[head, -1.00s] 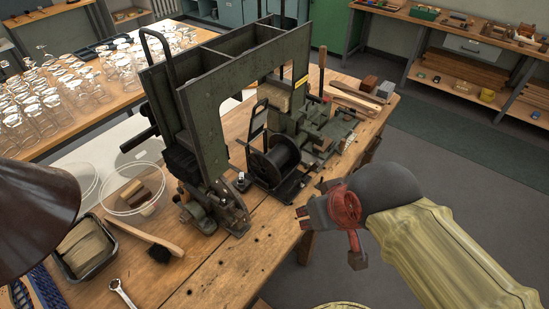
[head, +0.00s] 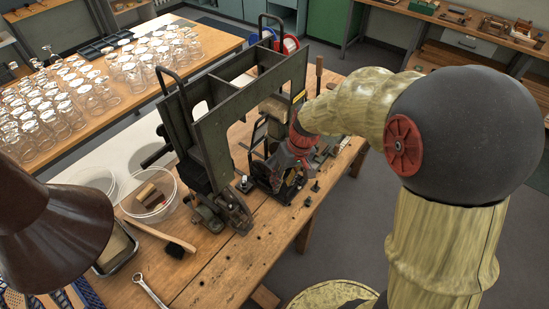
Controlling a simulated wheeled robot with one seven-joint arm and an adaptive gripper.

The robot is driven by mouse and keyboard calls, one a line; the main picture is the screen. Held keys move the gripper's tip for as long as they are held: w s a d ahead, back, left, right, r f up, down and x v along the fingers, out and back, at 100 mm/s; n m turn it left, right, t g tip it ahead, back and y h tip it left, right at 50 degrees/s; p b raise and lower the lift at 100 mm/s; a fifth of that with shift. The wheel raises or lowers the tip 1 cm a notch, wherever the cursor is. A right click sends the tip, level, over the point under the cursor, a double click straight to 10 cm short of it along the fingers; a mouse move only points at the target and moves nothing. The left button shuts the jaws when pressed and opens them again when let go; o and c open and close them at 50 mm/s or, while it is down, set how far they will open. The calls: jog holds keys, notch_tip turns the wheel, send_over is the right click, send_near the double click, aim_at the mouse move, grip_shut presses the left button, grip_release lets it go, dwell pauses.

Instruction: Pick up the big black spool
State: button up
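The big black spool (head: 261,174) is in the machine on the workbench, behind the tall green-grey frame's right leg. Most of it is hidden behind my gripper, and only dark parts show at its left side. My gripper (head: 280,176) is at the spool, reaching down from the upper right with its red wrist part above it. Its fingers blend into the dark machine parts. I cannot tell whether they are open or shut, or whether they touch the spool.
The green-grey machine frame (head: 213,130) rises just left of my gripper. A clear bowl (head: 149,199), a brush (head: 160,237) and a wrench (head: 151,290) lie at the bench's left. Many glasses (head: 75,85) stand on the table behind. A brown lamp shade (head: 50,225) fills the left edge.

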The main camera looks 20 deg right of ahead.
aim_at(266, 164)
jog(key=w+n, duration=0.1)
jog(key=w, duration=0.3)
jog(key=w+f+n+t, duration=0.1)
jog(key=w+n, duration=0.1)
jog(key=w, duration=0.2)
jog(key=w+n+t, duration=0.1)
jog(key=w, duration=0.3)
jog(key=shift+w+d+f+y, duration=0.15)
jog(key=shift+f+y, duration=0.15)
jog(key=shift+w+d+n+t, duration=0.1)
jog(key=shift+w+n+t, duration=0.25)
jog(key=shift+n, duration=0.45)
jog(key=shift+x, duration=1)
jog(key=x, duration=0.5)
jog(key=shift+w+f, duration=0.1)
jog(key=shift+f, duration=0.15)
jog(key=shift+c, duration=0.8)
grip_shut()
